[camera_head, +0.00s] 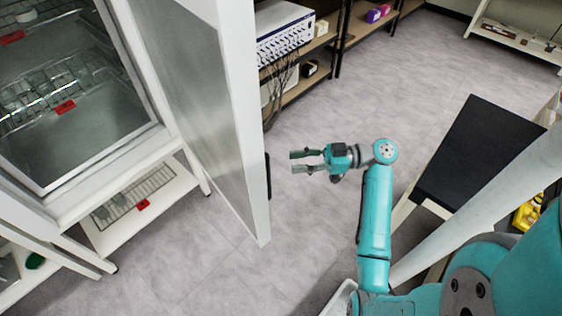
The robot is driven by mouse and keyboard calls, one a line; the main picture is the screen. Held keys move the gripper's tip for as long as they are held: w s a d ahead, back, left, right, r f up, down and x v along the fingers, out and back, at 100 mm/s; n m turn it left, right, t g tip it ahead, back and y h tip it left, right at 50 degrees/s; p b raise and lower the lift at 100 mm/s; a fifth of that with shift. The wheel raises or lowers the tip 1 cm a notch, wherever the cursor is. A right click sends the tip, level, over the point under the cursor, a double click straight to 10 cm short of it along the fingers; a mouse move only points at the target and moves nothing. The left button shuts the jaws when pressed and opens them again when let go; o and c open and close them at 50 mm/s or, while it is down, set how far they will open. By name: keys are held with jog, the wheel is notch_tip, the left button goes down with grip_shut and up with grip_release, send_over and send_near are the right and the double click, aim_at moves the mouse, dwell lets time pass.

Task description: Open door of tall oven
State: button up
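The tall oven (160,135) stands at the left, with wire racks and red tags inside its lit chamber. Its door (215,160) is swung wide open and stands out toward the middle of the picture, edge toward me. A dark handle (268,176) shows on the outer side of the door. My gripper (300,162) is to the right of the handle, its fingers pointing left toward the door. The two fingers are apart with nothing between them. A gap of floor shows between the fingertips and the handle.
A shelf with a white instrument (284,32) and boxes stands behind the door. A black-topped table (478,150) is to the right of my arm, with a yellow bottle (527,213) near it. Grey floor (340,100) is clear behind my gripper. A low wire rack (133,196) sits under the oven.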

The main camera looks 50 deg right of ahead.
jog(key=shift+v, duration=2.05)
